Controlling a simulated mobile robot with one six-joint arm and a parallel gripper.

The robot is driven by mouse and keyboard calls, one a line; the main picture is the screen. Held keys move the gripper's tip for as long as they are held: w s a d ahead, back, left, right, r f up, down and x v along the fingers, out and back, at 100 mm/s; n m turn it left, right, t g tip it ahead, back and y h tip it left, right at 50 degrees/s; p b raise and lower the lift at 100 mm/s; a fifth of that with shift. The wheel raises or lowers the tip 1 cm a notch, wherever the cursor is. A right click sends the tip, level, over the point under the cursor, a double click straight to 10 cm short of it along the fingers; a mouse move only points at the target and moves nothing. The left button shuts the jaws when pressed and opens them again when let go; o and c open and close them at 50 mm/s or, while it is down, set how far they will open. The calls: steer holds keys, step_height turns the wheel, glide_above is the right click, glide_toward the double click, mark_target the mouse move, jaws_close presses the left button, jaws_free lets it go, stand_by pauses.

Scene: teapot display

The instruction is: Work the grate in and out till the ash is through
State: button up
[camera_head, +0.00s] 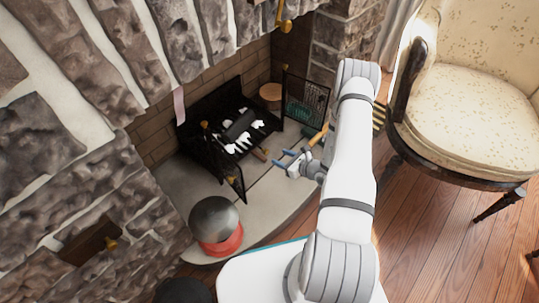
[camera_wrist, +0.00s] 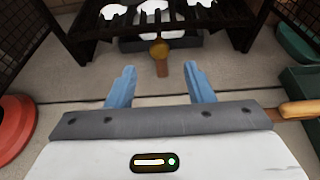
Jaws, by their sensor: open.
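The black grate (camera_head: 228,122) stands in the fireplace with white ash or charred pieces on it; it also shows at the top of the wrist view (camera_wrist: 100,30). A short brown handle (camera_head: 259,154) points out from its lower front. In the wrist view the handle (camera_wrist: 163,68) has a brass knob (camera_wrist: 159,49) behind it and lies between my fingers, with gaps on both sides. A dark tray (camera_wrist: 190,41) with white bits sits low under the grate. My gripper (camera_head: 281,157) is open and empty, facing the handle. Whether the handle reaches between the fingertips in depth is unclear.
Open mesh doors flank the grate, the right one (camera_head: 305,100) and the left one (camera_head: 228,178). A red pot with a grey dome (camera_head: 215,222) stands at front left. A green container (camera_wrist: 300,90) and a wooden-handled tool (camera_wrist: 298,109) lie to the right. An armchair (camera_head: 470,90) stands farther right.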

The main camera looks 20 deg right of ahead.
mark_target(267, 152)
steer(key=b+x, duration=0.2)
steer(key=x, duration=0.4)
steer(key=shift+w+a+f+b, duration=0.2)
steer(key=shift+w+b, duration=0.05)
steer(key=shift+b, duration=0.15)
steer(key=shift+w+a+f, duration=0.1)
steer(key=shift+w+a, duration=0.15)
steer(key=shift+w, duration=0.15)
jaws_close()
